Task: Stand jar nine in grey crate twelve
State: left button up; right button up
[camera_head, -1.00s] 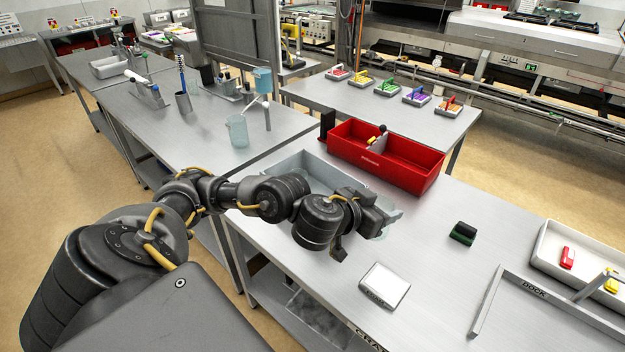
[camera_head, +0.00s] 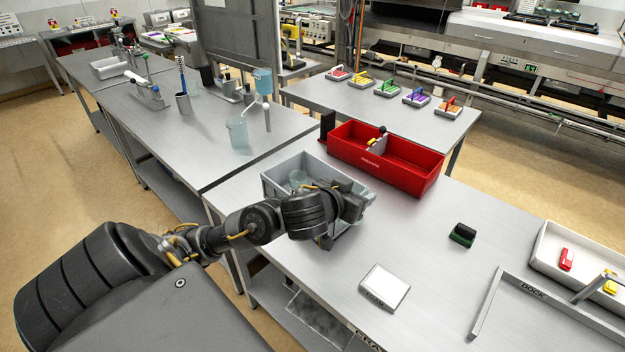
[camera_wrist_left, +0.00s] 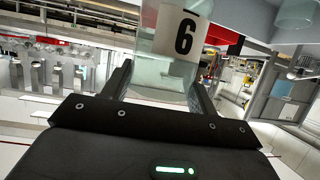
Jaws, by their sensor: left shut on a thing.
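The grey crate (camera_head: 270,186) stands on the near table, left of the red bin. A clear jar (camera_head: 297,178) shows inside its left part. My left gripper (camera_head: 349,208) is over the crate's right part and hides much of it. In the left wrist view, the gripper (camera_wrist_left: 160,95) is shut on a clear jar (camera_wrist_left: 158,74) with a white label. The label reads as 6 there, but that view looks upside down, so it may be a 9. How far the held jar is from the crate floor cannot be told. My right gripper is not in view.
The red bin (camera_head: 430,181) stands close behind the crate. A white-topped block (camera_head: 384,287) and a dark green block (camera_head: 462,235) lie to the right. A white tray (camera_head: 545,252) and a metal dock frame (camera_head: 487,300) are further right. The table between them is clear.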

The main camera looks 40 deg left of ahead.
pick_arm(q)
jog(key=shift+s+a+f+n+y, duration=0.2)
jog(key=shift+a, duration=0.35)
jog(key=shift+s+a+f+n+y, duration=0.2)
jog(key=shift+a, duration=0.3)
jog(key=w+a+f+b, duration=0.1)
jog(key=w+a+f, duration=0.5)
jog(key=a+f, duration=0.3)
jog(key=a, duration=0.3)
jog(key=shift+w+f+b, duration=0.2)
jog(key=shift+f+b, duration=0.05)
jog(key=shift+b, duration=0.05)
jog(key=f, duration=0.3)
jog(key=shift+w+a+f, duration=0.1)
jog(key=shift+a+f, duration=0.1)
jog(key=shift+f, duration=0.05)
jog(key=shift+f, duration=0.1)
